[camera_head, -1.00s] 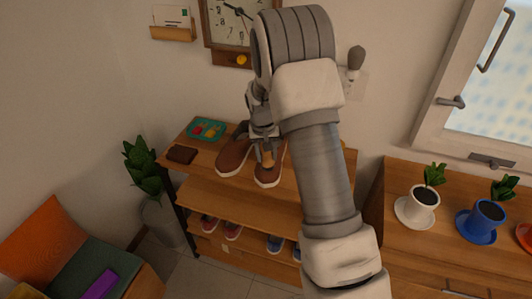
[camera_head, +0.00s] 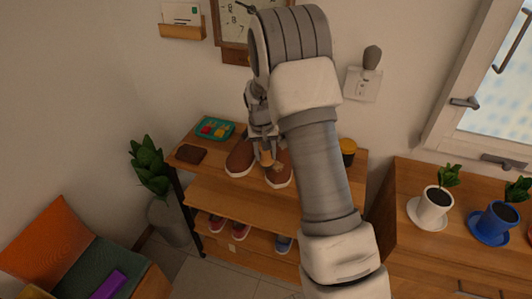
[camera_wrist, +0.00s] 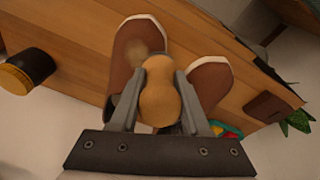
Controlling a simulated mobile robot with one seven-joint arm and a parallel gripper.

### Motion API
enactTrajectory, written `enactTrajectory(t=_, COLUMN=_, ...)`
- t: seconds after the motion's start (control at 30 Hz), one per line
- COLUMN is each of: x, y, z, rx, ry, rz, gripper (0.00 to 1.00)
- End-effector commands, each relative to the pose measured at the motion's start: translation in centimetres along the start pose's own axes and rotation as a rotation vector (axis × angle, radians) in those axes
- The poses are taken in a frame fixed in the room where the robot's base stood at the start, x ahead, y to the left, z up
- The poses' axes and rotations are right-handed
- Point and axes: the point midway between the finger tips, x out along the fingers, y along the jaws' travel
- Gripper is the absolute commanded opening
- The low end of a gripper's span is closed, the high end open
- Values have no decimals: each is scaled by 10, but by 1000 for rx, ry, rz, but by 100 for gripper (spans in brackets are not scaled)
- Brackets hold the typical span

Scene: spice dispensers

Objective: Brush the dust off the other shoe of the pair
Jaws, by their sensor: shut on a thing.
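A pair of brown shoes with white soles stands on the top of the wooden shelf unit. The right shoe (camera_head: 284,175) has a pale tan dust patch and shows at left in the wrist view (camera_wrist: 125,65). The left shoe (camera_head: 239,160) shows at right in the wrist view (camera_wrist: 209,82) with no dust visible on its uncovered part. My gripper (camera_head: 266,146) is shut on the brush's rounded wooden handle (camera_wrist: 160,92), above and between the shoes. The bristles are hidden, so I cannot tell whether they touch a shoe.
A teal tray (camera_head: 215,130) and a dark brown wallet-like item (camera_head: 191,155) lie left of the shoes. A black tin with a yellow lid (camera_head: 348,150) stands at right, close to my arm. Other shoes (camera_head: 216,222) sit on the lower shelf. Potted plants (camera_head: 434,205) stand on the right cabinet.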

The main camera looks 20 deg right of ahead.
Motion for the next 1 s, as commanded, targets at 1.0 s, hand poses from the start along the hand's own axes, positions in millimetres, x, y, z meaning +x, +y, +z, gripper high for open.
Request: enactTrajectory(t=1.0, x=-88, y=13, z=-13, rx=-1, ry=0, rz=0, gripper=0)
